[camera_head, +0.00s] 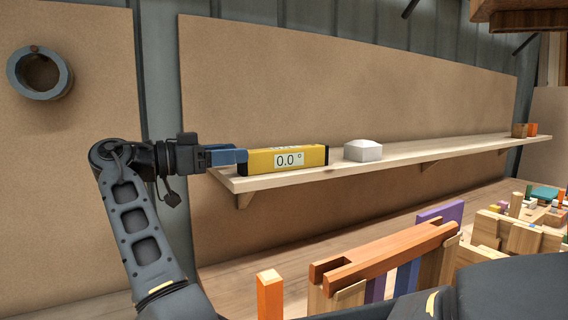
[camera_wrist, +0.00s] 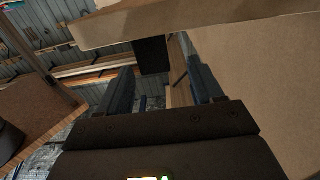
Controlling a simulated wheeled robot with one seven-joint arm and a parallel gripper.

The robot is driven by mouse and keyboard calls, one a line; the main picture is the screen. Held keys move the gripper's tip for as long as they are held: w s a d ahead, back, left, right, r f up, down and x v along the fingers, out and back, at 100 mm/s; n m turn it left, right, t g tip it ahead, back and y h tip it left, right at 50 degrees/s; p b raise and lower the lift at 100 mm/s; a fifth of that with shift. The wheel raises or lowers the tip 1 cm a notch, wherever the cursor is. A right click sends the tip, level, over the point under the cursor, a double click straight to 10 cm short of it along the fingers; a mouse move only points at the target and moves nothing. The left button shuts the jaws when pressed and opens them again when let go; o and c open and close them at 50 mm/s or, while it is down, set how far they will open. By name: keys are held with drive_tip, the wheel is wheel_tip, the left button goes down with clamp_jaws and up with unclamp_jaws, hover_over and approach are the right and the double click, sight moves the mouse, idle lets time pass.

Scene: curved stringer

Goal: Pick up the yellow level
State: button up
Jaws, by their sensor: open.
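My gripper (camera_head: 243,156) is at the level's left end, pointing right along the shelf. In the wrist view my gripper (camera_wrist: 160,78) is open, with its two blue fingers apart. A dark block, which looks like the level's black end (camera_wrist: 153,55), shows between the fingers with gaps on both sides. The level's yellow body is hidden in the wrist view.
The wooden shelf (camera_head: 440,148) runs along the brown wall panel; its edge shows in the wrist view (camera_wrist: 150,22). A white block (camera_head: 363,150) sits just right of the level. Small orange and brown blocks (camera_head: 525,130) stand at the far end. Wooden pieces (camera_head: 390,255) stand below.

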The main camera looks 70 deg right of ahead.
sight(259, 150)
drive_tip(key=p+x, duration=0.2)
drive_tip(key=x, duration=0.4)
drive_tip(key=shift+s+d, duration=0.15)
drive_tip(key=shift+s, duration=0.3)
drive_tip(key=c, duration=1.2)
